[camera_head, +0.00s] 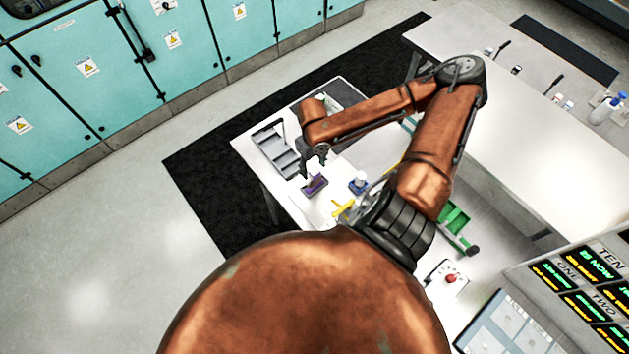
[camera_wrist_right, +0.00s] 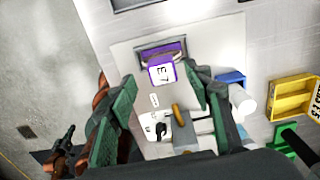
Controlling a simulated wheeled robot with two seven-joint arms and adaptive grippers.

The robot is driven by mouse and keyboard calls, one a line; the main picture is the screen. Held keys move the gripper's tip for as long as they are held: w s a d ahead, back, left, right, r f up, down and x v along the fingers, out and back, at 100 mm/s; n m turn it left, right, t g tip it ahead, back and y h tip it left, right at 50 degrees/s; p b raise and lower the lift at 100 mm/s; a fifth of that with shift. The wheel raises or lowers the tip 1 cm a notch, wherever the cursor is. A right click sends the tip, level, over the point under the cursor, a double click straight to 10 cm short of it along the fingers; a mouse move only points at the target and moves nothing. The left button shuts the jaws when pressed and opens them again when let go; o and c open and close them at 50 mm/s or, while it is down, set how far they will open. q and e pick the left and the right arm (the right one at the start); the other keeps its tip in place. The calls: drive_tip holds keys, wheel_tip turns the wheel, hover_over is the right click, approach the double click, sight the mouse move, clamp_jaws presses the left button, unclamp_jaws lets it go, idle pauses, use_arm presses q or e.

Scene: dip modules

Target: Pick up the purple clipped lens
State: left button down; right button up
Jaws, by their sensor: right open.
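The purple clipped lens (camera_head: 315,184) sits on the white table in the head view, near the table's left edge. In the right wrist view the purple lens (camera_wrist_right: 162,72) shows a white label and lies between and beyond the fingertips. My right gripper (camera_head: 316,156) is above and just behind the lens. In the wrist view the right gripper (camera_wrist_right: 158,82) has its two green-grey fingers apart, with nothing held between them. A gap between fingers and lens cannot be judged exactly.
A grey compartment tray (camera_head: 279,150) lies behind the lens. A blue item with a white top (camera_head: 359,182) stands to its right, and a yellow item (camera_head: 343,209) lies nearer. A green box (camera_head: 456,219) and a screen panel (camera_head: 590,290) are farther right.

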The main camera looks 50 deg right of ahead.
sight(315, 171)
wheel_tip(315, 171, down, 4)
drive_tip(key=shift+s+d+f+p, duration=0.1)
drive_tip(key=shift+d+p, duration=0.05)
drive_tip(key=shift+p, duration=0.15)
drive_tip(key=shift+c, duration=0.2)
clamp_jaws()
